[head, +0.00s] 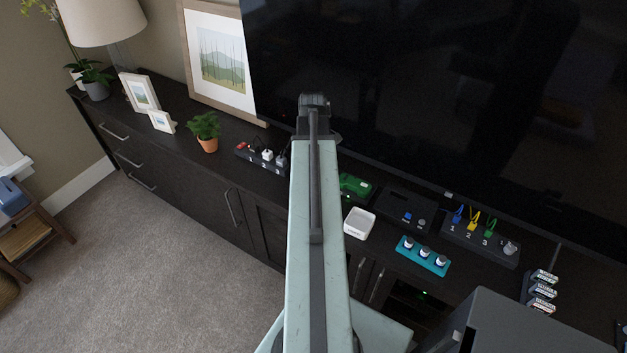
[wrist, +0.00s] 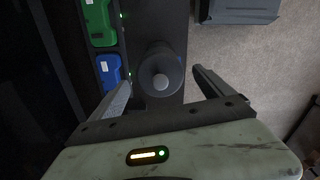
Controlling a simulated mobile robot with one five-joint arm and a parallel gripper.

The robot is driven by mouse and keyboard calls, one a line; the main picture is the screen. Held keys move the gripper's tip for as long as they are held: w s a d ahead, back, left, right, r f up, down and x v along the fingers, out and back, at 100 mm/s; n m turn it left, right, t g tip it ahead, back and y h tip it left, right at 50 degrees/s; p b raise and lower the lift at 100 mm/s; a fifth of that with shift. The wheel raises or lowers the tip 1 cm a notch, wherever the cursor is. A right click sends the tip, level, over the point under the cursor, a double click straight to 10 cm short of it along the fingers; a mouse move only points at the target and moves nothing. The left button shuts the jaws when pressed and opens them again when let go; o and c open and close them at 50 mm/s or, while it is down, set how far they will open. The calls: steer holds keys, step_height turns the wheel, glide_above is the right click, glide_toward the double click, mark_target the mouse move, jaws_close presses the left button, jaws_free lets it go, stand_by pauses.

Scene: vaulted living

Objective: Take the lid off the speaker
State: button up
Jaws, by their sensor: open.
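In the wrist view a round dark grey thing with a raised rim and a paler disc at its middle (wrist: 160,80) stands on a dark surface. It looks like the speaker, but I cannot tell where its lid ends and its body begins. My gripper (wrist: 163,82) is open, with one finger to the left of it and one to the right. Gaps show on both sides, and nothing is held. In the head view my arm covers the middle, and I cannot make out the gripper or the speaker.
A green block (wrist: 98,22) and a blue block (wrist: 111,71) lie left of the round thing. A dark grey box (wrist: 238,10) is at upper right over carpet.

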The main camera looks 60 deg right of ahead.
step_height(320, 180, down, 2)
steer(key=shift+b, duration=0.3)
steer(key=shift+r, duration=0.2)
steer(key=c, duration=1.4)
steer(key=shift+o, duration=0.2)
step_height(320, 180, up, 10)
steer(key=p, duration=1)
steer(key=shift+r+p, duration=0.15)
steer(key=shift+p, duration=0.2)
